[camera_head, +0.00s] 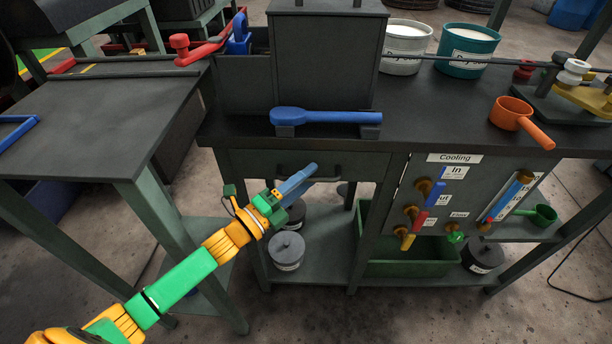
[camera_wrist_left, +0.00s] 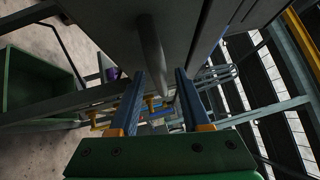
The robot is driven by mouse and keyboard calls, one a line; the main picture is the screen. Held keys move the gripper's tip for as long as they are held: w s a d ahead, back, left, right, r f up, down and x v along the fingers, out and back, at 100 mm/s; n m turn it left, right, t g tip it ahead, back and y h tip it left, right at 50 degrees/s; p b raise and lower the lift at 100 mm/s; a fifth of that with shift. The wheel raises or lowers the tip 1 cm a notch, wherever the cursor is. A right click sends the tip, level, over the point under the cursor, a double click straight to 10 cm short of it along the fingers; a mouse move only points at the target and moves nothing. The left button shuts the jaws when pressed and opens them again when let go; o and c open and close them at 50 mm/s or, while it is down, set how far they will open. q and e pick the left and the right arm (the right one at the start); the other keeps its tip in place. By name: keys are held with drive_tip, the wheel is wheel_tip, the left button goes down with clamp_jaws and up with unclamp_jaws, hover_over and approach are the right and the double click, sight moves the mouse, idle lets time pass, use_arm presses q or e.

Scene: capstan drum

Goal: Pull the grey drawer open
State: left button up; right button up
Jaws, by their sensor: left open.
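The grey drawer (camera_head: 358,166) sits under the front edge of the dark workbench and looks shut. Its front also fills the upper middle of the left wrist view (camera_wrist_left: 192,25). The drawer's dark bar handle (camera_wrist_left: 152,52) runs down toward the space between my fingers. My left gripper (camera_head: 306,178) is at the drawer front, with its blue fingers by the handle. In the left wrist view the left gripper (camera_wrist_left: 158,100) is open, with a wide gap between its fingers. I cannot tell whether a finger touches the handle. My right gripper is not in view.
A blue-handled tool (camera_head: 325,117) lies on the bench above the drawer. Right of the drawer, a cooling panel (camera_head: 400,185) carries coloured valve levers. Grey canisters (camera_head: 287,250) and a green bin (camera_head: 410,268) stand below. A side table (camera_head: 95,125) is at left.

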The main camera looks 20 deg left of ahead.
use_arm(q)
drive_tip(key=shift+d, duration=0.1)
drive_tip(key=shift+w, duration=0.1)
clamp_jaws()
idle(1.3)
